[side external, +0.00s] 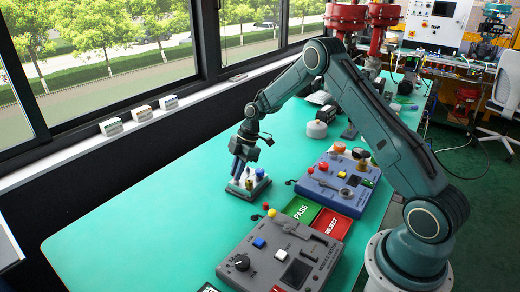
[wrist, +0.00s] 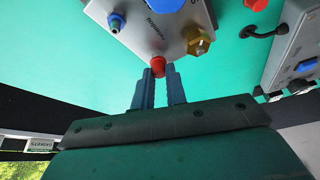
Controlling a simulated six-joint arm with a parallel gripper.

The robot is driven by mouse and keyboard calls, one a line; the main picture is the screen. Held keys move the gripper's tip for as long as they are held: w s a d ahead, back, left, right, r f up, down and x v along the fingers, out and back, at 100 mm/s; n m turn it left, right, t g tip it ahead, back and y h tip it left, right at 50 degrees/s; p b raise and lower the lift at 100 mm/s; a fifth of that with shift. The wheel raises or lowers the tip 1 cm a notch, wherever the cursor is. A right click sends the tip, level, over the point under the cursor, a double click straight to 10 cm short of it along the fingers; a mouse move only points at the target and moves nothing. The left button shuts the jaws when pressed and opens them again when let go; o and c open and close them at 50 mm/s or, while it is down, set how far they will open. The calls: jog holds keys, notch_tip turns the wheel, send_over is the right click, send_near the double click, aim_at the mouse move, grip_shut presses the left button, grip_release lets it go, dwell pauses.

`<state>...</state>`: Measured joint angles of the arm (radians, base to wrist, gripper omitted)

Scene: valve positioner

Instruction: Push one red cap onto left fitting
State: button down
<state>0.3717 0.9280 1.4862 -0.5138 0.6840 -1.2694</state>
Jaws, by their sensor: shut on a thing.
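My gripper (wrist: 160,82) points down at the small grey valve positioner block, its two blue-grey fingers close together. They are shut on a red cap (wrist: 158,66), which shows at the fingertips beside the block's edge. I cannot tell whether the cap touches a fitting. The block (wrist: 140,40) carries a fitting with a blue top (wrist: 117,22) and a brass hex fitting (wrist: 200,42). In the side view my gripper (side external: 237,178) is over the left part of the block (side external: 248,190), and its fingers hide the cap and what lies under it.
The green table (side external: 150,220) is clear to the left.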

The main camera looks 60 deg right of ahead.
jog(key=c, duration=1.3)
grip_release()
jog(key=shift+c, duration=0.2)
jog(key=v, duration=1.3)
jog(key=shift+d+r, duration=0.2)
jog(key=shift+r, duration=0.15)
jog(key=shift+s, duration=0.1)
